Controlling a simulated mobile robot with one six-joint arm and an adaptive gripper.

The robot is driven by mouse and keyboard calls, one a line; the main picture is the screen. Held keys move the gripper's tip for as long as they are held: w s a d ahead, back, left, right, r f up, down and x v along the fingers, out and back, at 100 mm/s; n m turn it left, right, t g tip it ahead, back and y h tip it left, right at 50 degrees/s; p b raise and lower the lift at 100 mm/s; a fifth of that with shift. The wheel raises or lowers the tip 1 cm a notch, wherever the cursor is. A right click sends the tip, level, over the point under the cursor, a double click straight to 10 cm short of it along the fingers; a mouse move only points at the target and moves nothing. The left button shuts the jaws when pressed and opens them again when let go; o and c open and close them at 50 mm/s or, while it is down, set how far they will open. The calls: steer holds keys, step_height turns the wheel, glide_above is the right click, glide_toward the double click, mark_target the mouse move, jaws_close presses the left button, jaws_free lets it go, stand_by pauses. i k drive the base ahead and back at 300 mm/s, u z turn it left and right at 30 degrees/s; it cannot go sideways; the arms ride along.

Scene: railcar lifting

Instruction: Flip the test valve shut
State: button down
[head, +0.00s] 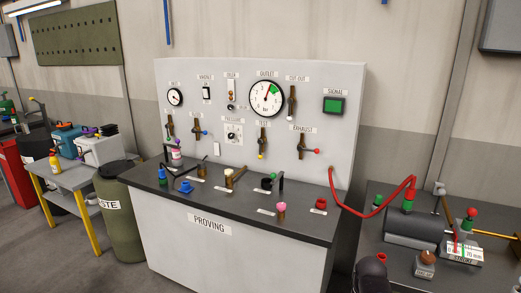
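The test valve (262,140) is on the upright front of the grey proving panel (346,90), under a small label that seems to read TEST. It is a brass-brown valve with a handle hanging straight down, ending in a yellow knob (261,157). The valve sits below the large outlet gauge (266,98) and left of the exhaust valve (301,148), whose handle points right with a red knob. Nothing covers the test valve. My gripper is not recognisable in the head view.
The dark bench top (225,208) below the panel carries several small fittings. A cut-out valve (292,103) is at the upper right. A red hose (372,213) runs to a side bench on the right. A green waste drum (122,220) stands left. Floor shows at lower left.

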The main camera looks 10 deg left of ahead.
mark_target(259, 142)
steer(key=u, duration=0.25)
steer(key=i, duration=1.05)
steer(key=u, duration=0.45)
